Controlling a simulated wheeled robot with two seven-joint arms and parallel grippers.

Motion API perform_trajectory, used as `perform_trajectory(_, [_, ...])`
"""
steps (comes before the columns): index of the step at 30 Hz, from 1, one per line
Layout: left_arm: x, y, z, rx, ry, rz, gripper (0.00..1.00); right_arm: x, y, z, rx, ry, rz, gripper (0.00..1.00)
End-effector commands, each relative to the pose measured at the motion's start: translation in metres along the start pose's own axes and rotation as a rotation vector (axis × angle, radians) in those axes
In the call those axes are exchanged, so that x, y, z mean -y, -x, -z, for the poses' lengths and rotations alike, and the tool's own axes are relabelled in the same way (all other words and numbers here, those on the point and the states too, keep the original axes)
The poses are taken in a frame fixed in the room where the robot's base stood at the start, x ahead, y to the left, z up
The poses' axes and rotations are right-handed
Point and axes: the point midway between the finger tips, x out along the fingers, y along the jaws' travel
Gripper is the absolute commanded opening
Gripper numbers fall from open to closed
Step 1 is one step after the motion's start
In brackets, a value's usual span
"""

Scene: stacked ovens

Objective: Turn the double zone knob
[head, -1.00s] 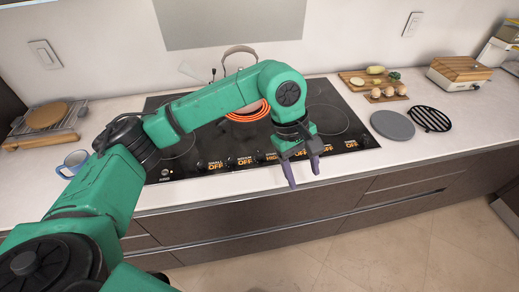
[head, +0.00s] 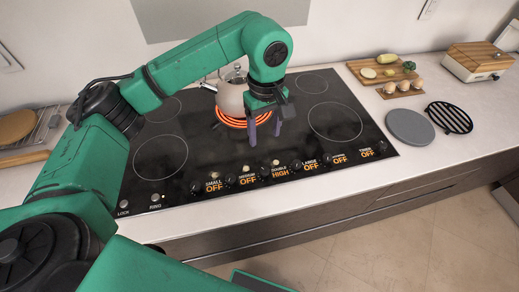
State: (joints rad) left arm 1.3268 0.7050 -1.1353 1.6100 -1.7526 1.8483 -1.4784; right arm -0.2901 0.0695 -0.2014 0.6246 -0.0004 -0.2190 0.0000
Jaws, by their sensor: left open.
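The double zone knob (head: 265,172) is on the front strip of the black cooktop (head: 210,143). The orange label beside it reads "DOUBLE HIGH" (head: 280,172). The burner ring (head: 232,123) under the kettle (head: 231,98) glows orange. My left gripper (head: 265,137) is open, fingers pointing down, and appears above the glass behind the double knob. Nothing is between its fingers, and it looks apart from the knob. My right gripper is out of view.
Other knobs line the strip, including the medium knob (head: 231,180) and large knob (head: 296,166), with labels reading OFF. A grey disc (head: 410,126), black grate (head: 449,117) and food boards stand right of the cooktop. The counter front is clear.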

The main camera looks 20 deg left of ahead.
Motion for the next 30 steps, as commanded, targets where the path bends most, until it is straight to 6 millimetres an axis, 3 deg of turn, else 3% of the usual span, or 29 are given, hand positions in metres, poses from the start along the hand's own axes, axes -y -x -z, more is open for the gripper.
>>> perform_trajectory(5, [0.001, -0.021, -0.001, 0.003, -0.001, 0.006, 0.65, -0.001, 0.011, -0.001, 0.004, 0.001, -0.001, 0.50])
perform_trajectory(12, [0.002, -0.084, -0.002, 0.005, -0.001, 0.007, 0.65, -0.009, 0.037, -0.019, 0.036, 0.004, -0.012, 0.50])
perform_trajectory(18, [0.001, -0.129, -0.001, 0.003, -0.001, 0.004, 0.65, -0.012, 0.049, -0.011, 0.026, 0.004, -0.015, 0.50])
perform_trajectory(22, [0.000, -0.142, -0.001, 0.001, -0.001, 0.001, 0.65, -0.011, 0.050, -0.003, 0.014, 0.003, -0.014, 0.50])
perform_trajectory(29, [0.000, -0.145, 0.000, 0.000, -0.001, 0.000, 0.65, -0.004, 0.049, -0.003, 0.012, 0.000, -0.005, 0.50])
perform_trajectory(30, [0.000, -0.145, 0.000, 0.000, -0.001, 0.000, 0.54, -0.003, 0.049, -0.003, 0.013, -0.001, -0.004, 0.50])
